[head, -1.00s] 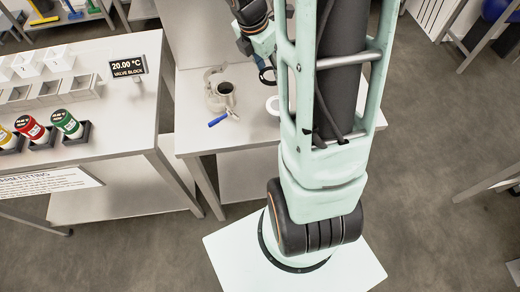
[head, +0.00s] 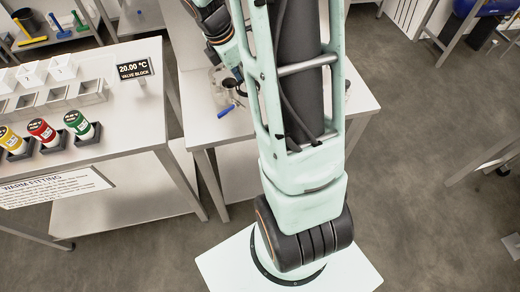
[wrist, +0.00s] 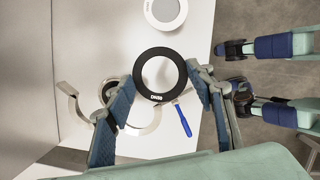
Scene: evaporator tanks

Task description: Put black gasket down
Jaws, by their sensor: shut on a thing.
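The black gasket (wrist: 138,78) is a flat ring with small white lettering on its near edge, in the middle of the wrist view. My gripper (wrist: 161,90) is shut on it, one blue-padded finger at each side. The gasket is over the pale bench top (wrist: 195,45); the height of the gap cannot be told. Below it in the wrist view lies a metal clamp (wrist: 72,98) with a blue handle (wrist: 183,120).
A white ring-shaped part (wrist: 152,14) lies on the bench beyond the gasket. In the head view, a left table (head: 130,115) carries a valve block display (head: 133,71), grey bins and yellow, red and green containers (head: 78,123). Bare bench top shows at the right (head: 357,104).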

